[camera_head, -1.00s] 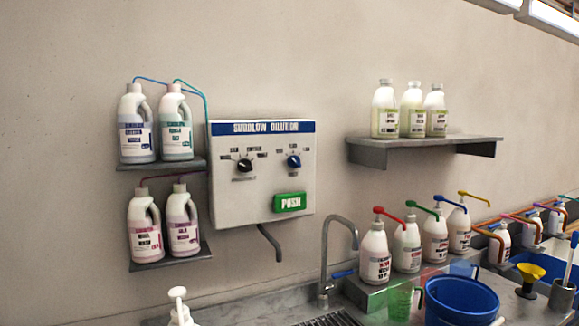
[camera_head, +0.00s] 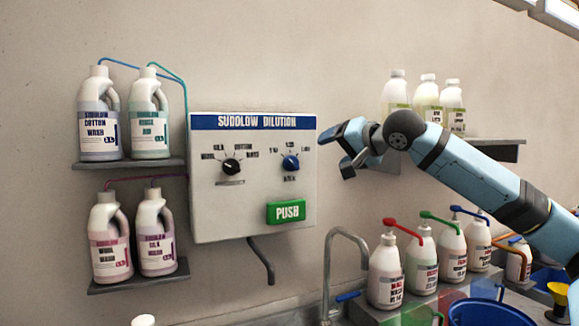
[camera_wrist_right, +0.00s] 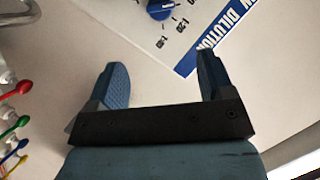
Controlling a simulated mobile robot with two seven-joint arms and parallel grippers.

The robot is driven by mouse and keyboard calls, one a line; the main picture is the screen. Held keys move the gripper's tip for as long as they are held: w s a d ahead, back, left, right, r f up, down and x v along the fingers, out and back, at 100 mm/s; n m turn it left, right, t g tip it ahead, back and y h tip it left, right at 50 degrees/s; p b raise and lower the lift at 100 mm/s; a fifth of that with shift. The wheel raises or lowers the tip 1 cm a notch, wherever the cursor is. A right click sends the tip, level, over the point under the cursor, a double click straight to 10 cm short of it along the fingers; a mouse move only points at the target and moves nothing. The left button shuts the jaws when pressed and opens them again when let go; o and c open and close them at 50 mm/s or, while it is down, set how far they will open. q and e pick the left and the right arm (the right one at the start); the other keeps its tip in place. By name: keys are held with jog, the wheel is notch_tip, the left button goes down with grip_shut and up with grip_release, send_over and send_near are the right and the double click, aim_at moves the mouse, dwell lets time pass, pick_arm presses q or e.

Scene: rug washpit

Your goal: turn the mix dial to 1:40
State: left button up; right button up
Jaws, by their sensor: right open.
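The dilution panel (camera_head: 252,222) is a white wall box with a blue title strip. Its blue dial (camera_head: 290,162) sits at the right, with ratio marks around it; where its pointer stands is too small to tell. The blue dial also shows at the top of the right wrist view (camera_wrist_right: 160,8), where marks 1:20 and 1:40 are readable. My right gripper (camera_head: 336,155) is open and empty, just right of the panel and apart from the dial. Its two blue fingers (camera_wrist_right: 162,65) stand wide apart in the wrist view. My left gripper is not in view.
A black dial (camera_head: 231,166) and a green PUSH button (camera_head: 286,212) share the panel. Jugs on two shelves (camera_head: 130,165) stand left. Pump bottles (camera_head: 388,275) and a faucet (camera_head: 343,235) are below.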

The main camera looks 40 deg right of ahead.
aim_at(295, 162)
jog(key=p+x, duration=0.6)
jog(key=x, duration=0.6)
jog(key=shift+w+r+p, duration=0.15)
jog(key=shift+p, duration=0.25)
jog(key=shift+w+f, duration=0.3)
jog(key=shift+w, duration=0.4)
jog(key=shift+c, duration=0.2)
jog(key=c, duration=0.9)
